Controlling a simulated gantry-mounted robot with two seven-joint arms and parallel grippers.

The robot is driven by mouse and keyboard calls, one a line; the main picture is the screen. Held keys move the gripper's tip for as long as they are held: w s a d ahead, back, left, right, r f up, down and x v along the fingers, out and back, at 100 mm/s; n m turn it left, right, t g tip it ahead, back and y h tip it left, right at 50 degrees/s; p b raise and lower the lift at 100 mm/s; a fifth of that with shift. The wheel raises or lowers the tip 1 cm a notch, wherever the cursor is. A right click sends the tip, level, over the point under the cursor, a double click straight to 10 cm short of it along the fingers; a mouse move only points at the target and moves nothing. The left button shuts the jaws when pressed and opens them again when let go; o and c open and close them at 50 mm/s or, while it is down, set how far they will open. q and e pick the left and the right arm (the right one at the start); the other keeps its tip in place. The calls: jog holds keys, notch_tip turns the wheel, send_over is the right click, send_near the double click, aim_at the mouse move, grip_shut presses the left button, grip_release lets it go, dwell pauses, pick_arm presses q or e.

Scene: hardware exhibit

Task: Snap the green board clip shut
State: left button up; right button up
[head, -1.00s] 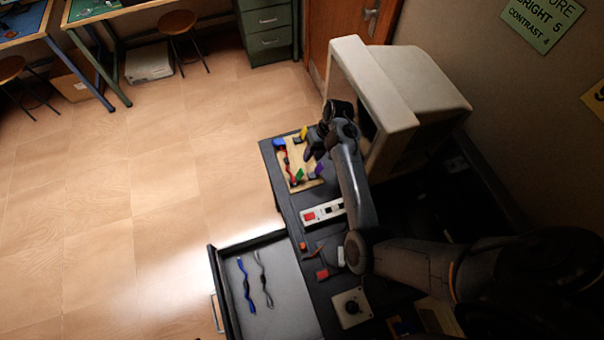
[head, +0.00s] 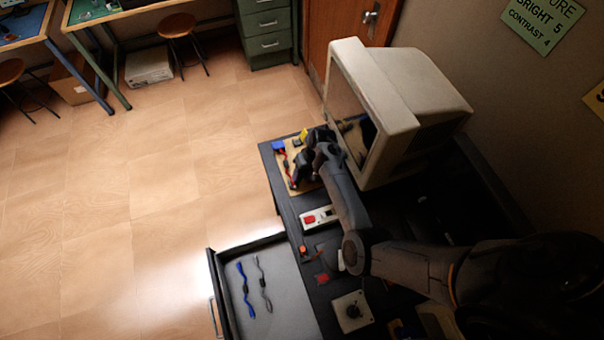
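The wooden board (head: 283,170) lies on the dark desk in front of the monitor. A blue piece (head: 278,146) and a yellow piece (head: 304,134) show at its far end, with red parts along its left side. My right gripper (head: 299,176) is over the near half of the board, pointing down. The green clip is hidden behind the gripper. The finger gap is too dark and small to read, and I cannot tell whether the fingers touch the clip. My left gripper is not in view.
A beige monitor (head: 395,105) stands close to the right of my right arm. A white panel with a red button (head: 311,218) and a joystick box (head: 351,312) are nearer. An open drawer (head: 286,295) holding blue and grey cables juts out left.

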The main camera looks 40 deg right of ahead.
jog(key=shift+c, duration=0.3)
grip_shut()
jog(key=shift+r, duration=0.1)
jog(key=shift+a+r+h+p, duration=0.2)
jog(key=shift+h+p, duration=0.4)
jog(key=shift+p, duration=0.45)
jog(key=shift+w+a+r+g+h+p, duration=0.1)
jog(key=shift+w+a+g+h+p, duration=0.05)
jog(key=shift+g+h+p, duration=0.45)
jog(key=shift+w+a+h+p, duration=0.1)
jog(key=shift+a+h+p, duration=0.15)
jog(key=shift+h, duration=0.3)
jog(key=shift+w+a+h+p, duration=0.15)
jog(key=shift+h+p, duration=0.2)
jog(key=shift+h, duration=0.2)
jog(key=shift+w+a+f+g+h, duration=0.1)
jog(key=shift+a+f+g+h, duration=0.15)
jog(key=shift+h, duration=0.25)
jog(key=shift+a+g+h, duration=0.15)
jog(key=shift+g+h, duration=0.2)
jog(key=shift+h, duration=0.15)
